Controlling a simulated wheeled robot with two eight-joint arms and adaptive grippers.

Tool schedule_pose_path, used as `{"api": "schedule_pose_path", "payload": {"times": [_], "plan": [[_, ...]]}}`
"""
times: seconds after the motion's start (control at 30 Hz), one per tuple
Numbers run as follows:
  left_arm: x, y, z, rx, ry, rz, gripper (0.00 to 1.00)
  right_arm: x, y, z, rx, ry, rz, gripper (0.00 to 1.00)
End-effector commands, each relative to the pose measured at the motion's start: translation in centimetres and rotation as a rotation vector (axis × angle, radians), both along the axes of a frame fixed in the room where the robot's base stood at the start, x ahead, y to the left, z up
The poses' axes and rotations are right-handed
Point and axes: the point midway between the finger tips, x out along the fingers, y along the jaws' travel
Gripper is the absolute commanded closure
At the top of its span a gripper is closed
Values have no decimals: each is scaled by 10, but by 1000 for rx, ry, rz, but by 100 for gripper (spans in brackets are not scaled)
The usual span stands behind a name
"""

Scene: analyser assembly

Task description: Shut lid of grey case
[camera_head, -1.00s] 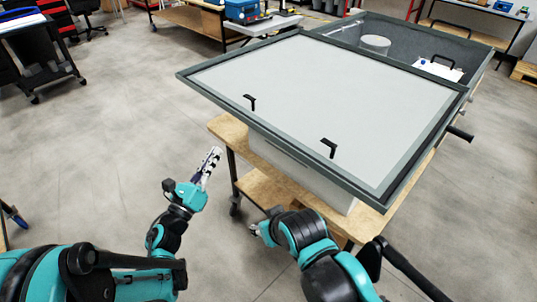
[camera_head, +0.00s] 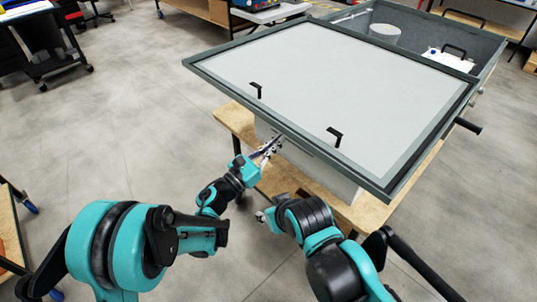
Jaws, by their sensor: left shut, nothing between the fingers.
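The grey case stands on a wooden cart, its open interior (camera_head: 411,40) showing at the back right. Its lid (camera_head: 340,85) is a large pale panel in a dark grey frame with two black latches, and it extends over the front of the cart, clear of the open interior. My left gripper (camera_head: 272,148) is shut and empty, just below the lid's near edge; whether it touches is unclear. My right gripper (camera_head: 262,217) is low in front of the cart, partly hidden by its own arm, and its jaws are too small to read.
A white cylinder (camera_head: 384,33) and a white item with a black handle (camera_head: 447,60) are inside the case. The wooden cart (camera_head: 236,122) stands under the case. A dark trolley (camera_head: 45,50) is at the far left.

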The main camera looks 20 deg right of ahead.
Motion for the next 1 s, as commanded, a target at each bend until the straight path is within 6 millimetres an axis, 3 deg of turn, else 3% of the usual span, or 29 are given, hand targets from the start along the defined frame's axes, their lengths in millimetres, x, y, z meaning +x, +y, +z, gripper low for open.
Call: {"api": "schedule_pose_path", "payload": {"times": [0.2,0.67,0.87,1.0], "plan": [[0,0,19,0,0,0,100,0,0,-2,0,0,0,57],[0,1,23,2,1,0,100,0,0,-1,0,0,0,57],[-1,1,43,18,9,0,100,0,0,16,0,0,0,57],[-3,1,72,49,19,0,100,0,0,41,0,0,0,57]]}}
